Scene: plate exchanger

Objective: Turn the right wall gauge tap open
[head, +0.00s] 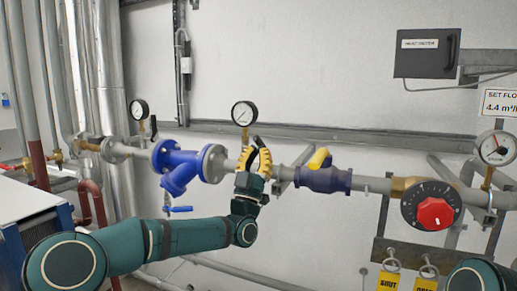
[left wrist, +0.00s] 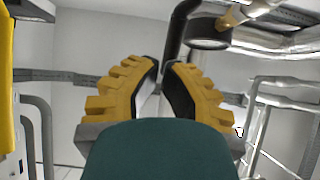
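The right wall gauge (head: 243,113) is a small round white dial with a black rim, above the pipe. It shows from close by in the left wrist view (left wrist: 208,40). Its black tap handle (left wrist: 179,32) runs down between my left fingertips in that view. My left gripper (head: 257,148) is just below the gauge, its yellow fingers nearly together. In the left wrist view the tips (left wrist: 163,68) close in on the handle from both sides. In the head view the gripper hides most of the tap. My right gripper is not in view.
A blue valve (head: 178,165) stands left of my left gripper and a dark valve with a yellow handle (head: 322,178) right of it. Another small gauge (head: 139,110) is further left. A red dial (head: 433,213) and a bigger gauge (head: 497,147) are at the right.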

